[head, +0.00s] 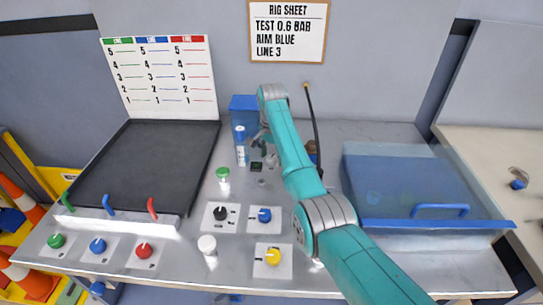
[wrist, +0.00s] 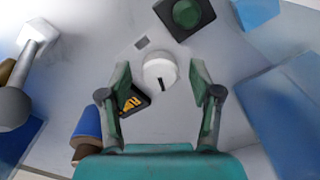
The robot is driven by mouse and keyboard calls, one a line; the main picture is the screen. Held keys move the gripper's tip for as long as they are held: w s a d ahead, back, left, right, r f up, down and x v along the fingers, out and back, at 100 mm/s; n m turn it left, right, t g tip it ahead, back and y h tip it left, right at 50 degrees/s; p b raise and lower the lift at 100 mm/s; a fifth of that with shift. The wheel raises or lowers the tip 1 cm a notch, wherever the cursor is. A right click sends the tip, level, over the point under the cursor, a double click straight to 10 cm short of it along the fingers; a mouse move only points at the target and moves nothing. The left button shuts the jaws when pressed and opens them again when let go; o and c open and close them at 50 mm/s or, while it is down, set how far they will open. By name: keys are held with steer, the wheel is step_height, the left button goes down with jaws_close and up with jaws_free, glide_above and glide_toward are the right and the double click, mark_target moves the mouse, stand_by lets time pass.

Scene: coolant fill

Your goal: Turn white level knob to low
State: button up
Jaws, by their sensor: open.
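The white level knob (wrist: 154,68) shows in the wrist view as a round white top with a short black mark near its lower edge. My gripper (wrist: 160,78) is open, one finger on each side of the knob, with gaps visible on both sides. Whether the fingers are down at the knob's height I cannot tell. A small grey square mark (wrist: 141,43) lies on the surface beside the knob. In the head view my gripper (head: 258,146) is at the back middle of the bench, and I cannot make out the knob there.
A black box with a green button (wrist: 186,13) and a black part with yellow markings (wrist: 133,99) lie close to the fingers. A blue-capped bottle (head: 240,147) stands left of my gripper. A blue-lidded basin (head: 415,185) is right; a black tray (head: 150,165) is left.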

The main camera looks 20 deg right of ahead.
steer(key=c, duration=1.1)
steer(key=shift+c, duration=0.2)
steer(key=n, duration=0.4)
steer(key=shift+n, duration=0.3)
steer(key=o, duration=1.1)
steer(key=shift+o, duration=0.2)
